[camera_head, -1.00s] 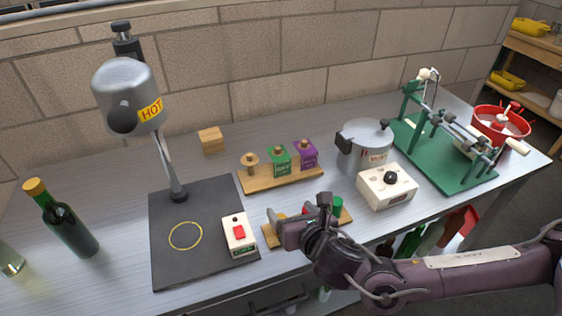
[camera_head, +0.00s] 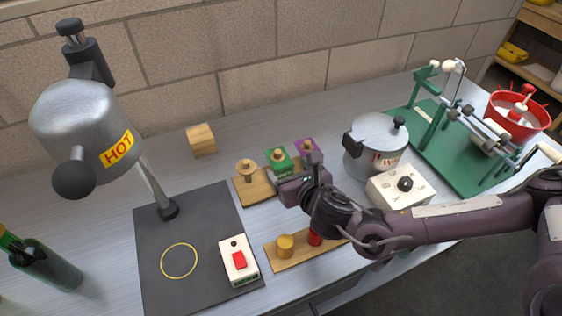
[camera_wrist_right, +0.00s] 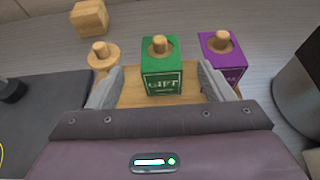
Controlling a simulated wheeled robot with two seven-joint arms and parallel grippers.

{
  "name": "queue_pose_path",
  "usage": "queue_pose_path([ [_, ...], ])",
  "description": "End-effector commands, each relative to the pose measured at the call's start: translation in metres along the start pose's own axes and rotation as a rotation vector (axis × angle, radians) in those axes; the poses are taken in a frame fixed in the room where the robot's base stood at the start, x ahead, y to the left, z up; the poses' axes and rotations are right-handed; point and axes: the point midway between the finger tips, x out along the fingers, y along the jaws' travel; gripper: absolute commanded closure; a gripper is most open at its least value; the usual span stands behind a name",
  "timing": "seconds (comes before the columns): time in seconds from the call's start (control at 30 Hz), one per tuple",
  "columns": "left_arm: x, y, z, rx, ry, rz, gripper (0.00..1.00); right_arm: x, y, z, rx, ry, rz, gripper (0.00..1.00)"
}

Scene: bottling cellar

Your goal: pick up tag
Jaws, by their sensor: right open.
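A green tag marked GIFT (camera_head: 279,160) sits on a peg of the rear wooden rack (camera_head: 255,192), and a purple tag (camera_head: 306,149) is on the peg to its right. In the right wrist view the green tag (camera_wrist_right: 161,70) is between the two open fingers of my right gripper (camera_wrist_right: 160,72), with the purple tag (camera_wrist_right: 221,58) outside the right finger. In the head view my right gripper (camera_head: 287,186) is over the front of this rack and partly hides it. The rack's left peg (camera_wrist_right: 102,54) carries no tag. My left gripper is not in view.
A front rack (camera_head: 290,257) holds a yellow piece (camera_head: 285,246) and a red piece (camera_head: 315,238). A lidded pot (camera_head: 377,150) and a white control box (camera_head: 398,190) stand close on the right. A wooden block (camera_head: 201,140) is behind, and a heat lamp (camera_head: 88,125) is at left.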

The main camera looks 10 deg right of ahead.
Motion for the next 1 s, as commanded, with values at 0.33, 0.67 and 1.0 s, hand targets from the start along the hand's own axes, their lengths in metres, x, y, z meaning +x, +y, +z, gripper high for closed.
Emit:
queue_pose_path([
  [0.33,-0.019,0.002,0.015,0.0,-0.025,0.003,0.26,0.032,-0.001,-0.003,-0.002,-0.001,0.001,0.25],
  [0.67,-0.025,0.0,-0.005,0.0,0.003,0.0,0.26,0.059,-0.001,-0.008,0.001,0.0,0.001,0.25],
  [1.0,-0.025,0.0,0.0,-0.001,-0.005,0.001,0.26,0.059,-0.001,-0.008,0.001,0.0,0.001,0.46],
])
